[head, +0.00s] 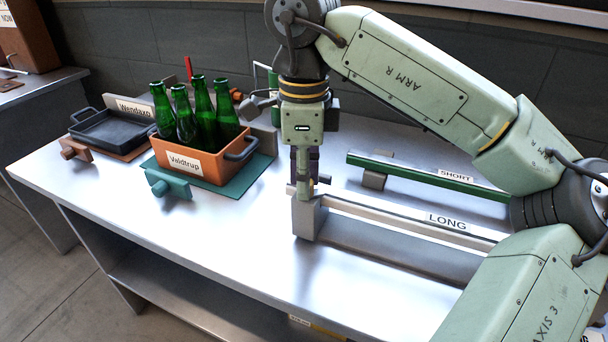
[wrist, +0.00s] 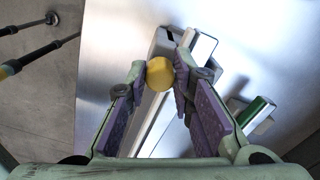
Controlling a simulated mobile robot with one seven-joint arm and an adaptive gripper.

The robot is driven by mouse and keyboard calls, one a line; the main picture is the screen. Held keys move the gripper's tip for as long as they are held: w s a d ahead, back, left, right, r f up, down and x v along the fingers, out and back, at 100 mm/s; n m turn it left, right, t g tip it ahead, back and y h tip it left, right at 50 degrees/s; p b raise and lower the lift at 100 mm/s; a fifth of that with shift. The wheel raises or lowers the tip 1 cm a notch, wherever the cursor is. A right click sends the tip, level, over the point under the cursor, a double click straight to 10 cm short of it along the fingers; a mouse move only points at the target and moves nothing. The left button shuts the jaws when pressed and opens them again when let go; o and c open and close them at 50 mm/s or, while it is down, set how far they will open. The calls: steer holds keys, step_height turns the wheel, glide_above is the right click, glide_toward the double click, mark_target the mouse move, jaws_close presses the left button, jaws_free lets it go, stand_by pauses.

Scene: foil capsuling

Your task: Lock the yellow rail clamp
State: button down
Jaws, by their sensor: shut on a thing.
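The yellow rail clamp shows as a round yellow knob (wrist: 160,73) between my fingertips in the wrist view. It sits at the near-left end of the pale rail labelled LONG (head: 400,214), over the rail's grey end block (head: 306,219). My gripper (head: 308,186) points straight down there, and its fingers are shut on the knob from both sides; it also shows in the wrist view (wrist: 162,76). In the head view my fingers mostly hide the clamp. Whether the clamp is locked cannot be told.
A green rail labelled SHORT (head: 420,174) lies behind the long one. To the left, an orange Valdtrup crate (head: 206,166) holds several green bottles (head: 200,112) on a teal mat. A black Wendaxo tray (head: 108,128) stands farther left. The steel bench front (head: 220,235) is clear.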

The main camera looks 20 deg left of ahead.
steer(key=n, duration=0.5)
steer(key=shift+n, duration=0.3)
steer(key=shift+n+p, duration=0.4)
steer(key=shift+n, duration=1.8)
steer(key=c, duration=1.4)
jaws_free()
steer(key=shift+d, duration=0.1)
step_height(320, 180, up, 12)
